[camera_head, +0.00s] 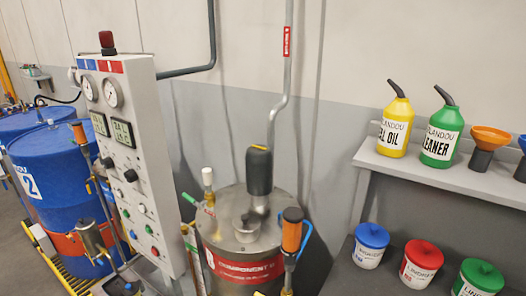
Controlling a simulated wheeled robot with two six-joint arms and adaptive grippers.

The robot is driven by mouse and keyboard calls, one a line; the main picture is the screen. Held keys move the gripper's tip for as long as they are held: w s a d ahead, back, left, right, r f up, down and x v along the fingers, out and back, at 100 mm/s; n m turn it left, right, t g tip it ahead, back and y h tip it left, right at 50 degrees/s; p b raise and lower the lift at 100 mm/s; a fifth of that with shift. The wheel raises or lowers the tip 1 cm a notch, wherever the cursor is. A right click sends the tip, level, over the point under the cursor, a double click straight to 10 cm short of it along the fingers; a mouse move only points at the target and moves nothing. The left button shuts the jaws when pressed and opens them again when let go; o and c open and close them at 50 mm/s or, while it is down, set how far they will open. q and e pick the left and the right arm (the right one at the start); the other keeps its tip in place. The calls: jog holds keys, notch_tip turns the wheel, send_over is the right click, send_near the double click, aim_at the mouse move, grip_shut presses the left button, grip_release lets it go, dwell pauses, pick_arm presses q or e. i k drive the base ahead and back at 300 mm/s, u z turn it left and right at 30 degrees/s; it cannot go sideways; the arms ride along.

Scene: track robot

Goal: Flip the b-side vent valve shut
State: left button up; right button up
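A metal tank (226,259) with a red label that seems to read "COMPONENT B" stands at centre. On the left of its lid is a small fitting with a white cap (208,178). A small green lever-like part (189,198) sticks out to the left beside this fitting, slanting. I take this to be the b-side vent valve, but it is too small to tell whether it is open or shut. A second green part (190,246) shows lower, close to the panel edge. Neither of my grippers is in view.
A grey control panel (136,190) with gauges and knobs stands left of the tank. A black, yellow-topped unit (259,170) and an orange-handled tool (292,230) rise by the tank. Blue drums (45,170) stand left. A shelf (430,174) with bottles is at right.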

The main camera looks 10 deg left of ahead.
aim_at(185, 195)
jog(key=z, duration=1.55)
jog(key=k, duration=1.45)
jog(key=u, duration=1.05)
jog(key=i, duration=1.3)
